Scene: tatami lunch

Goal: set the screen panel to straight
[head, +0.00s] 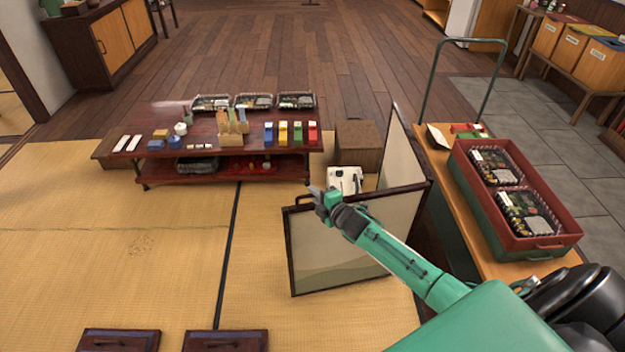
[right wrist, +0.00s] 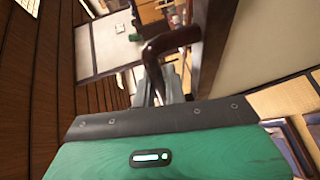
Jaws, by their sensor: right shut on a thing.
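The folding screen stands on the tatami, its front screen panel (head: 335,243) a pale sheet in a dark wooden frame. A second panel (head: 400,150) runs back from its right end, so the two meet at a sharp angle. My right gripper (head: 318,196) is at the top left of the front panel, shut on its dark handle. The handle (right wrist: 170,42) shows close up in the right wrist view, with the fingers (right wrist: 165,85) around it. My left gripper is not in view.
A low red table (head: 225,140) with several lunch things stands behind and to the left. A wooden box (head: 358,147) and a white object (head: 344,180) sit behind the screen. A cart (head: 470,220) with a red crate (head: 556,245) is close on the right. Open tatami lies left.

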